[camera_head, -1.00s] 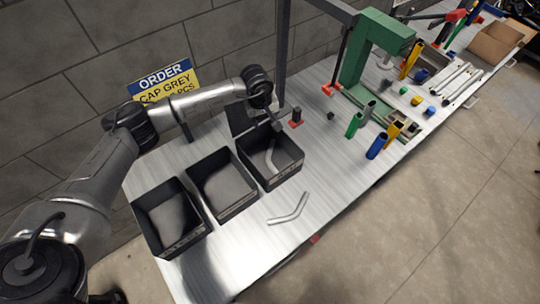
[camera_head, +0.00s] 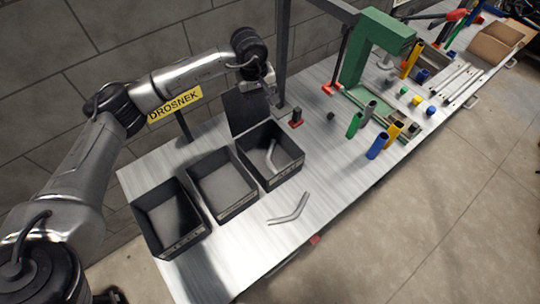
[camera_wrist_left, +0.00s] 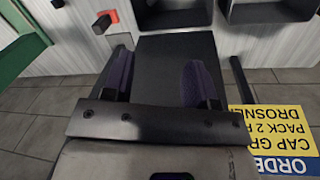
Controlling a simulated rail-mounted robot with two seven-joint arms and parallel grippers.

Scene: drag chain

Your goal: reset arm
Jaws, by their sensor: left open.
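My left arm comes in from the left in the head view, and its gripper (camera_head: 268,88) is above the back edge of the table, behind the right bin. In the left wrist view its two purple-padded fingers (camera_wrist_left: 158,80) stand apart with nothing gripped between them. A dark flat panel (camera_head: 247,112) stands below the gripper. A grey bent tube (camera_head: 271,157) lies in the right black bin (camera_head: 287,172). Another bent tube (camera_head: 289,209) lies on the table in front. My right gripper does not show.
The middle bin (camera_head: 238,205) and left bin (camera_head: 185,240) look empty. A yellow order sign (camera_head: 176,104) is partly behind my arm. A green press (camera_head: 372,48), coloured tubes and a cardboard box (camera_head: 495,45) stand farther right. The table's front strip is mostly clear.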

